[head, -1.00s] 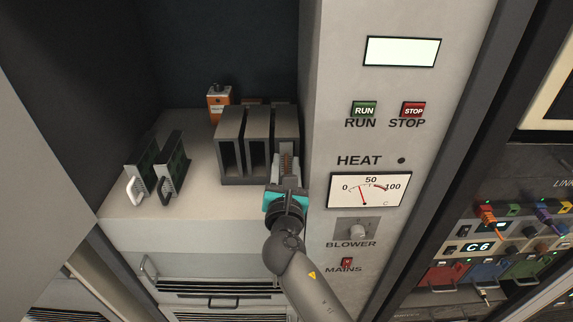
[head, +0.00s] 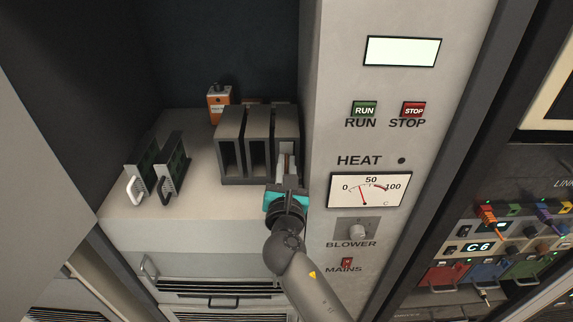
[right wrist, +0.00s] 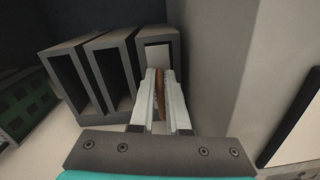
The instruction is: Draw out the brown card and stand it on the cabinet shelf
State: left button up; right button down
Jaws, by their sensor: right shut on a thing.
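The brown card shows as a brown handle (right wrist: 159,95) between my right fingers in the right wrist view, in front of a pale front plate (right wrist: 158,56) in the rightmost slot holder. In the head view its brown part (head: 291,163) is small and partly covered. My right gripper (head: 286,173) is shut on the handle at the holder's mouth; it also shows in the right wrist view (right wrist: 160,88). How far the card sits inside is hidden. The cabinet shelf (head: 190,205) is the pale surface under the holders. My left gripper is not in view.
Two open slot holders (head: 258,158) (head: 230,155) stand to the left, seemingly empty. Two green cards (head: 145,165) (head: 173,163) stand further left. An orange box (head: 219,103) is behind. The control panel wall (head: 320,130) is close on the right. Bare shelf lies in front.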

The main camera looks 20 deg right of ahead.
jog(key=shift+s+a, duration=0.1)
jog(key=shift+s, duration=0.1)
dwell(0.6)
jog(key=shift+p+v, duration=0.35)
jog(key=shift+v, duration=2.45)
jog(key=shift+s, duration=0.2)
jog(key=shift+s+a, duration=0.15)
jog(key=shift+s, duration=0.5)
jog(key=c, duration=0.8)
grip_release()
